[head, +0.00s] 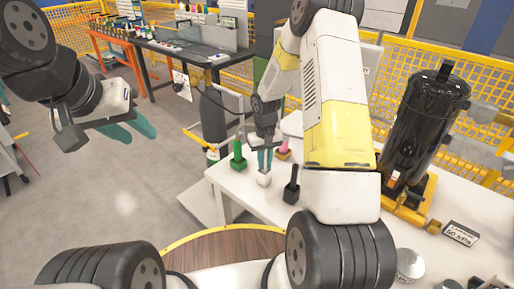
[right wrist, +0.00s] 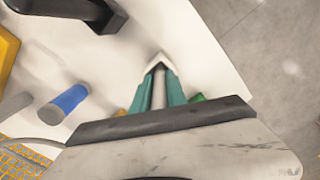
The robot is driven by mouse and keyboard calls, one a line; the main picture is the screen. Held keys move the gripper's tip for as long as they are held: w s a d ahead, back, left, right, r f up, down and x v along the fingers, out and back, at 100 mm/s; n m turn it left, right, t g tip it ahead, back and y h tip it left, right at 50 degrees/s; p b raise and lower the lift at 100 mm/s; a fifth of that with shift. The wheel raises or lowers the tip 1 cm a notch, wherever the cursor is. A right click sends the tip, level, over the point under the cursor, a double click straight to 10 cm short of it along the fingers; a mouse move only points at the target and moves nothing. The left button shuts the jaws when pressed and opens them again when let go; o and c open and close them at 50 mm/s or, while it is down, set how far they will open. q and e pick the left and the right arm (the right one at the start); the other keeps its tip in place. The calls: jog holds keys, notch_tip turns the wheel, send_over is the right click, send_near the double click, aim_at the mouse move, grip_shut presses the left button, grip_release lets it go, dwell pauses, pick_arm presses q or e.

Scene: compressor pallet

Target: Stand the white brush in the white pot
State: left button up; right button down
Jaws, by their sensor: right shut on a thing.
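My right gripper (head: 265,160) points down over the white table, its teal fingers closed on the white brush. The brush's pale shaft (right wrist: 159,90) shows between the fingers in the right wrist view. The small white pot (head: 263,179) is directly below the fingertips in the head view. The brush's lower end is hidden, so I cannot tell whether it is inside the pot or just above it. My left gripper (head: 132,129) is open and empty, out over the floor at the left, away from the table.
A green brush in a green pot (head: 238,160) stands left of the white pot, and a black one (head: 291,188) stands to its right. A pink item (head: 284,148) is behind. A black compressor tank (head: 425,125) stands at right. A label sign (head: 461,234) lies on the white table (head: 228,184).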

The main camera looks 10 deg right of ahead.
jog(key=shift+f, duration=0.4)
jog(key=c, duration=1.3)
grip_release()
jog(key=shift+o, duration=0.2)
jog(key=shift+w+r, duration=0.1)
jog(key=shift+r, duration=3.8)
jog(key=shift+r, duration=0.1)
